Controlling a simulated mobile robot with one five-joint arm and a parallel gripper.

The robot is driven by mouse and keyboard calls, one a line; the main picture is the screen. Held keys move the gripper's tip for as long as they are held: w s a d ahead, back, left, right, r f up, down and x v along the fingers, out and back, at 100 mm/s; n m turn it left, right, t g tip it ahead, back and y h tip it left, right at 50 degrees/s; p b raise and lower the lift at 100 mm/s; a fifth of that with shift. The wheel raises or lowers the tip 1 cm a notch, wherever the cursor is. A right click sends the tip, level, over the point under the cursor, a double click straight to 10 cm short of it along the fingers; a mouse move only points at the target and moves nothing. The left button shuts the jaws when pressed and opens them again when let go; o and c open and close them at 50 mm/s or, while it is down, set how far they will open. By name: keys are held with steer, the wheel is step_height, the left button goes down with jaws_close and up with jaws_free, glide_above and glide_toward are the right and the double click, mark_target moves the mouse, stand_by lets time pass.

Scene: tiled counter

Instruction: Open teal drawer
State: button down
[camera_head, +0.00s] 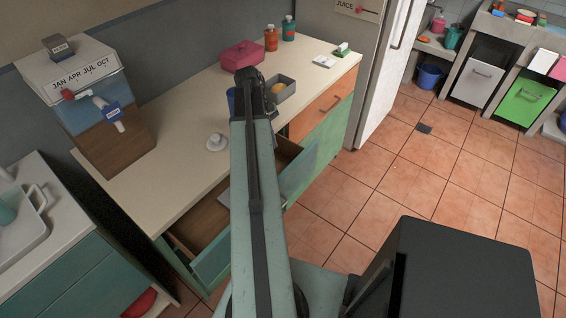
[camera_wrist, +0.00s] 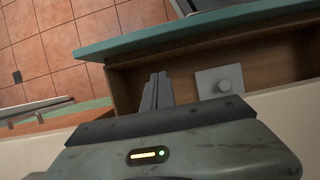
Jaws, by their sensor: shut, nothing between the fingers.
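The teal drawer (camera_head: 298,172) stands pulled out from the counter in the head view, with its brown interior (camera_head: 211,218) showing. A teal front also shows left of my arm (camera_head: 211,262); my arm hides the stretch between, so I cannot tell whether it is one wide drawer. In the wrist view the teal front (camera_wrist: 170,36) runs across the top. My gripper (camera_wrist: 157,84) is shut and empty, seen over the open drawer's interior. I cannot tell if it touches anything. A grey plate with a round knob (camera_wrist: 219,82) shows to its right.
The counter holds a calendar-marked box (camera_head: 95,110), a pink box (camera_head: 242,56), a grey tray (camera_head: 284,92), bottles (camera_head: 271,39) and a white knobbed item (camera_head: 216,142). An orange drawer (camera_head: 322,106) is closed. Tiled floor (camera_head: 400,175) lies open to the right.

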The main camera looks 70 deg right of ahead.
steer(key=shift+w, duration=0.35)
